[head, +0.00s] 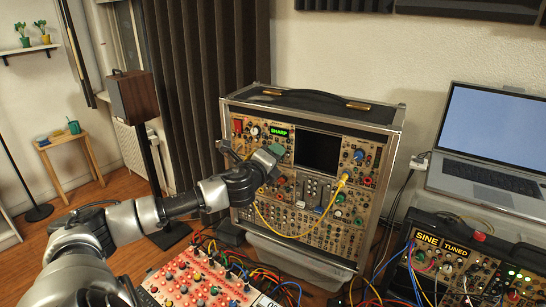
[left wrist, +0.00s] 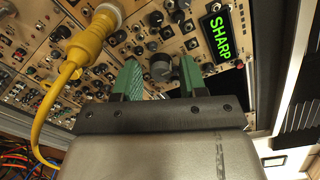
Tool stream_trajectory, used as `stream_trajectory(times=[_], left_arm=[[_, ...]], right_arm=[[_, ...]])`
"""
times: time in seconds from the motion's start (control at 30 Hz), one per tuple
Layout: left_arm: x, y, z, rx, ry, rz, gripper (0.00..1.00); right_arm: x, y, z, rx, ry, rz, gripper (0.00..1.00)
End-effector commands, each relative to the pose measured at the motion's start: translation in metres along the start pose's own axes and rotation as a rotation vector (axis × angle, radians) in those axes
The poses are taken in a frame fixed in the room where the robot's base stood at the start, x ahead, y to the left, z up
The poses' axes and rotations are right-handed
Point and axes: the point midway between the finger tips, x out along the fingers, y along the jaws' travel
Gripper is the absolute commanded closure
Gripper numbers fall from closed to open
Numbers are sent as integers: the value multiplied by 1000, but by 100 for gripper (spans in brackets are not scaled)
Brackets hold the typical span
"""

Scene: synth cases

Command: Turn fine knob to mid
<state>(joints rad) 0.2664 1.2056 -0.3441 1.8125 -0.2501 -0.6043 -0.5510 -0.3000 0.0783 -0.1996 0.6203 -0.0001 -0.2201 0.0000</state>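The tan synth panel (head: 318,217) stands upright in its case, with a green "SHARP" display (head: 279,133) near its top. The display also shows large in the left wrist view (left wrist: 220,35). My left gripper (head: 250,148) is in front of the panel's upper left part, its green fingers apart. In the left wrist view, a dark grey round knob (left wrist: 160,67) shows between the open fingertips (left wrist: 160,75); I cannot tell whether they touch it. No label reading "fine" is legible. My right gripper is out of view.
A yellow plug and cable (head: 343,181) hang from the panel; the plug looms close in the left wrist view (left wrist: 92,44). A red panel with knobs (head: 195,285) lies in front. A laptop (head: 490,150) and a case reading "SINE" and "TUNED" (head: 470,262) are at the right.

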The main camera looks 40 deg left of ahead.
Motion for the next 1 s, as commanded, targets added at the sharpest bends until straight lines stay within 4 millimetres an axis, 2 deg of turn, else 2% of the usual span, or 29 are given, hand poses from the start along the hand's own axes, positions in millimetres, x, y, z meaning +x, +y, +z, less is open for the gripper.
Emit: stream_trajectory(times=[0.37, 0.97, 1.0], left_arm=[[-2, 0, 1, 1, -1, -1, 52], [-54, 3, -2, 7, 3, 1, 52], [-56, -1, -1, 4, 4, 2, 52]], right_arm=[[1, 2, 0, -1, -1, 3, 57], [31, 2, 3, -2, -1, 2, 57], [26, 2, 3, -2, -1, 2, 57]])
